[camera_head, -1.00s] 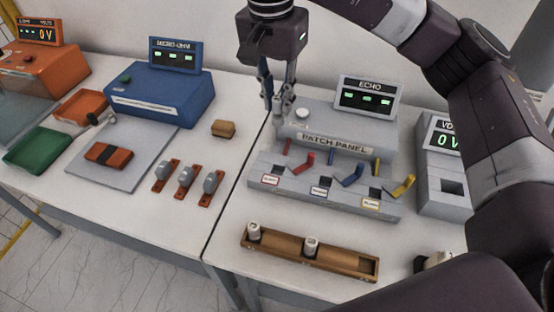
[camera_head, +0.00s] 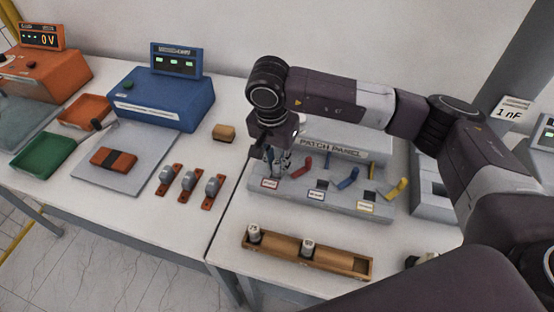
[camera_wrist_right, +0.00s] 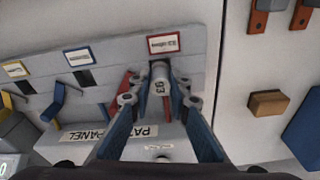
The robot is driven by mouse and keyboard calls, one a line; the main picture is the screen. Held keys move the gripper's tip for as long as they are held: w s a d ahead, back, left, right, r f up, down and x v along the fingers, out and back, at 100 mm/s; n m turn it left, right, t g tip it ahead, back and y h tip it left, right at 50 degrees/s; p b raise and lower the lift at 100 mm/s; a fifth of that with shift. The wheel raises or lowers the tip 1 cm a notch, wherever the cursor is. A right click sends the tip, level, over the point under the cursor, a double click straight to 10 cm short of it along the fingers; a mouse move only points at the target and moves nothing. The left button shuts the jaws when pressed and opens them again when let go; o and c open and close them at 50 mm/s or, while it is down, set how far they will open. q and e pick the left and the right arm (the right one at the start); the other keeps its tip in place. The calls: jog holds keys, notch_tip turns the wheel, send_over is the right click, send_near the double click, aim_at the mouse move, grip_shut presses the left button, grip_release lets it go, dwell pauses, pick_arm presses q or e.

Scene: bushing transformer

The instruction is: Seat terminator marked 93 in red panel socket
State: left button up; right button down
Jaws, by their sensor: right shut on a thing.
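The terminator marked 93 (camera_wrist_right: 160,78) is a pale cylinder between the fingertips of my right gripper (camera_wrist_right: 160,100), which is shut on it. In the head view my right gripper (camera_head: 275,160) is low over the left end of the grey patch panel (camera_head: 330,199), at the red-labelled socket. The red label (camera_wrist_right: 164,43) is just beyond the terminator in the wrist view. The terminator's lower end and the socket opening are hidden, so I cannot tell how deep it sits. The red lever (camera_head: 302,165) stands raised beside the gripper. My left gripper is not in view.
Blue (camera_head: 348,178) and yellow (camera_head: 397,189) levers stand further right on the panel. A wooden rack (camera_head: 282,252) in front holds two white terminators; its right slot is empty. A wooden block (camera_head: 224,132) and a blue meter (camera_head: 162,98) are to the left.

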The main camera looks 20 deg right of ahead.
jog(key=shift+f, duration=0.1)
jog(key=shift+f, duration=0.15)
jog(key=c, duration=1.8)
grip_release()
jog(key=shift+r, duration=0.2)
jog(key=shift+a+r+b, duration=0.1)
jog(key=shift+r+b, duration=0.15)
jog(key=shift+b, duration=0.05)
notch_tip(320, 180, up, 11)
jog(key=s+b, duration=0.1)
jog(key=b, duration=0.2)
jog(key=shift+a+r, duration=0.2)
jog(key=shift+a, duration=0.25)
